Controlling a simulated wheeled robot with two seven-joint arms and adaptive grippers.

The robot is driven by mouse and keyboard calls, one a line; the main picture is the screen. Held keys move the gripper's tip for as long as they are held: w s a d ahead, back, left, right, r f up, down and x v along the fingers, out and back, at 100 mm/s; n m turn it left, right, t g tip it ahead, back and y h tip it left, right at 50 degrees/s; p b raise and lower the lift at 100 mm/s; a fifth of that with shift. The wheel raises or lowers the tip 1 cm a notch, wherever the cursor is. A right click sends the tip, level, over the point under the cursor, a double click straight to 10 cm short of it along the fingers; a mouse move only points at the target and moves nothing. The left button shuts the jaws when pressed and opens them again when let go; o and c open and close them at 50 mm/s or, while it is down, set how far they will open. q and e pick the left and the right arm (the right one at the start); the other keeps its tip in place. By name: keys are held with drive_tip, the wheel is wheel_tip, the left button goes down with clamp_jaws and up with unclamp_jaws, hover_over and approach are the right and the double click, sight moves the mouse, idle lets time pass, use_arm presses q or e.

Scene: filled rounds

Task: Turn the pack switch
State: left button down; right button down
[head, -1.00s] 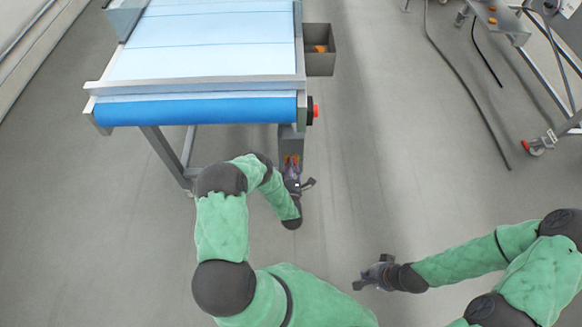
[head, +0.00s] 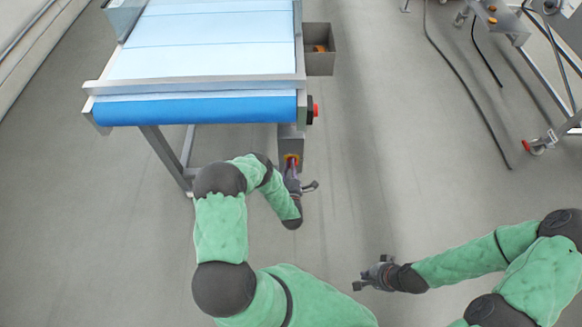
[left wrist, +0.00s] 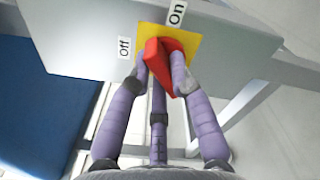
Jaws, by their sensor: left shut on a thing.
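The pack switch is a red handle (left wrist: 160,68) on a yellow plate (left wrist: 195,45), fixed to a grey box (left wrist: 85,35) under the conveyor's right end. An "On" label (left wrist: 177,12) is at the plate's top and an "Off" label (left wrist: 125,47) at its left. My left gripper (left wrist: 158,80) is shut on the red handle, with purple fingers on both sides of it. In the head view, my left gripper (head: 291,172) is at the switch and partly covers it. My right gripper (head: 364,279) hangs apart above the floor; its finger opening is unclear.
The conveyor (head: 200,85) with a blue roller stands above the switch. A red button (head: 315,110) is on its right side. A grey bin (head: 320,65) with an orange item is behind. A wheeled frame (head: 555,135) and cables are at right. The floor between is clear.

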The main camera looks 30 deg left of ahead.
use_arm(q)
drive_tip(key=shift+m, duration=0.9)
drive_tip(key=c, duration=1.1)
unclamp_jaws()
drive_tip(key=shift+s+d, duration=0.1)
drive_tip(key=v, duration=1.1)
drive_tip(key=shift+s+d, duration=0.15)
drive_tip(key=shift+s, duration=0.2)
